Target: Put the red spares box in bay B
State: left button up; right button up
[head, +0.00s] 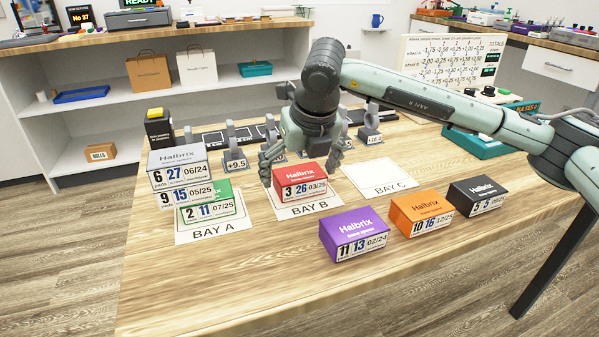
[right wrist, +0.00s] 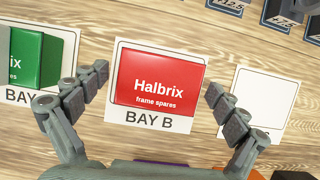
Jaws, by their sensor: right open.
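The red spares box (head: 299,178), labelled Halbrix, sits on the bay B mat (head: 310,209). In the right wrist view the red box (right wrist: 158,80) lies within the white bay B mat (right wrist: 122,114), its top reading "frame spares". My right gripper (head: 302,168) is over the box from behind in the head view. In the right wrist view my right gripper (right wrist: 157,90) is open, one finger to each side of the red box, with gaps between the fingers and the box. My left gripper is not in view.
A green box (head: 212,197) sits on bay A (head: 190,237). Bay C (head: 362,180) is empty. Purple (head: 350,228), orange (head: 420,208) and black (head: 476,188) boxes stand at the front right. Grey boxes (head: 177,158) stand behind bay A. The table's (head: 240,290) front is clear.

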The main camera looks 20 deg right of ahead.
jog(key=shift+r, duration=0.25)
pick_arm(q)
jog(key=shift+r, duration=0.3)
pick_arm(e)
jog(key=v, duration=1.1)
jog(key=shift+s+r, duration=0.25)
jog(key=shift+r, duration=0.1)
